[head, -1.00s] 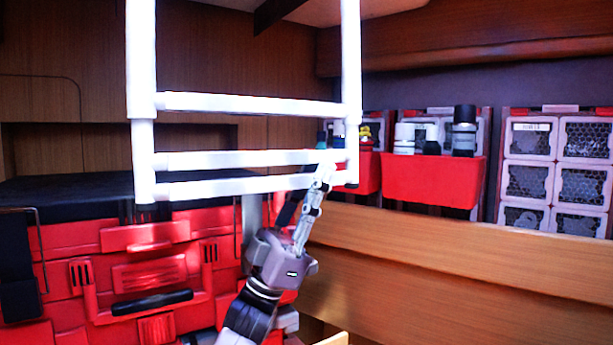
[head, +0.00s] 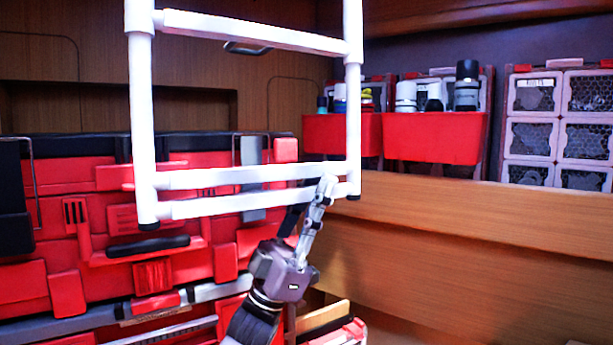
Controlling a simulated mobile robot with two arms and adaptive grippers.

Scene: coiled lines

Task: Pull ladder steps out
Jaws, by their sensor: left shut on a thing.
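A white ladder (head: 143,120) hangs upright in the head view, with two side rails and round rungs. Its upper rung (head: 255,32) is well apart from two lower rungs, which lie close together near the bottom. My left gripper (head: 322,190) reaches up from below and is shut on the lower rung (head: 235,203), near its right end. The fingertips partly cover the rung there. The ladder's rail ends have dark feet. The ladder's top is outside the picture. My right gripper is not in view.
Red cases (head: 110,260) with black handles fill the lower left behind the ladder. A red bin (head: 433,137) with bottles hangs on the right, beside a mesh-fronted rack (head: 560,130). A wooden ledge (head: 460,210) runs along the right below them.

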